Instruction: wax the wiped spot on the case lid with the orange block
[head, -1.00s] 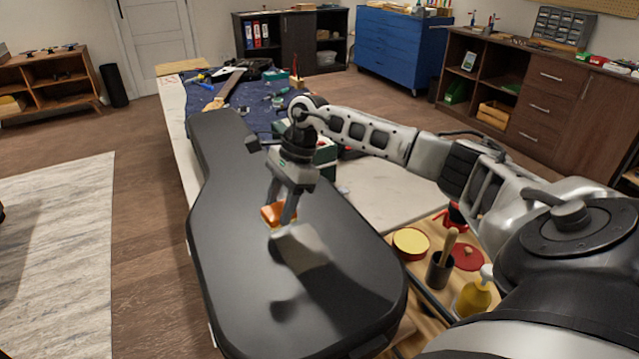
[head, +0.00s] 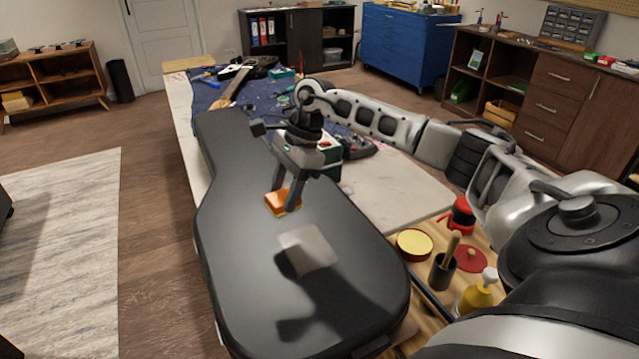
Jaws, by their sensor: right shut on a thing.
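The black guitar case (head: 240,250) lies closed with its lid up. A pale grey, roughly square spot (head: 307,249) shows on the wide part of the lid. My right gripper (head: 284,199) is shut on the orange block (head: 281,203), with its fingers pointing down. The block appears beyond the pale spot and slightly to its left. It seems to be above the lid, but the exact gap cannot be told. A dark shadow of the arm falls on the lid at the near side of the spot. My left gripper is out of view.
A wooden board on the right holds an open yellow tin (head: 414,244), its red lid (head: 470,259), a dark cup with a brush (head: 442,271) and a yellow bottle (head: 476,297). Tools lie on a blue mat (head: 213,99) at the far end. The near lid is clear.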

